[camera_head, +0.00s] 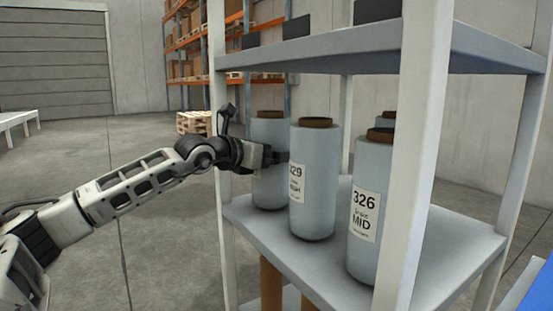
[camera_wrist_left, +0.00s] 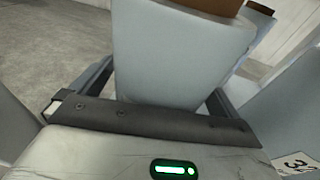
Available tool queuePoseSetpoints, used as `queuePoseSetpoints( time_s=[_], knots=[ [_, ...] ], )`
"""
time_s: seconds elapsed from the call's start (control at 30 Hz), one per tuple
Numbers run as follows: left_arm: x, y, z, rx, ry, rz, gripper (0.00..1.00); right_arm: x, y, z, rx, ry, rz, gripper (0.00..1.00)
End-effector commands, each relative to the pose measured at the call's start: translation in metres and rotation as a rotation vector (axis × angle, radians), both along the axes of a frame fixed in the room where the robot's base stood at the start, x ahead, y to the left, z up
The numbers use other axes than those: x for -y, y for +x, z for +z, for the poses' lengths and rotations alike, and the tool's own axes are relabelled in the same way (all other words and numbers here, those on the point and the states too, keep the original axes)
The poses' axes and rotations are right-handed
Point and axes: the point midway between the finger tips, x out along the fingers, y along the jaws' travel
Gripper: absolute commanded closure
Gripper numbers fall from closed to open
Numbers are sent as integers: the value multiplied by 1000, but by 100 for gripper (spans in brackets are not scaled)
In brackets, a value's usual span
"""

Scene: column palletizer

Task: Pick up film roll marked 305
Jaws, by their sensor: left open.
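No label reading 305 is legible in either view. My left gripper (camera_head: 276,157) is at the back-left film roll (camera_head: 269,185), a pale blue-grey upright cylinder with a brown core; no label shows on it. In the left wrist view the open fingers of my left gripper (camera_wrist_left: 160,85) lie on either side of a film roll (camera_wrist_left: 175,50). I cannot tell whether they touch it. The roll marked 329 (camera_head: 312,215) stands in front, close to the fingers. My right gripper is not in view.
A roll marked 326 MID (camera_head: 367,240) stands at the right front of the shelf (camera_head: 290,255), with more rolls (camera_head: 386,119) behind it. White posts (camera_head: 218,120) and an upper shelf (camera_head: 370,45) frame the space.

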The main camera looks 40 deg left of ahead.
Motion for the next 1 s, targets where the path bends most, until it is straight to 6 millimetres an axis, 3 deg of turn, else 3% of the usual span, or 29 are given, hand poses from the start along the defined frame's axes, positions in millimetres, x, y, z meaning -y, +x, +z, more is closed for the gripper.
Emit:
queuePoseSetpoints(
  time_s=[0.07,0.33,0.73,1.0],
  knots=[
    [0,0,0,0,0,0,6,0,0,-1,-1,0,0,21],
    [0,0,0,0,0,0,81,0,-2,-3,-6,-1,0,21],
    [-1,-1,11,14,1,2,81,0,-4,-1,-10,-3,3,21],
    [-5,-4,35,15,1,8,81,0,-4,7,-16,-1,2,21]
  ],
)
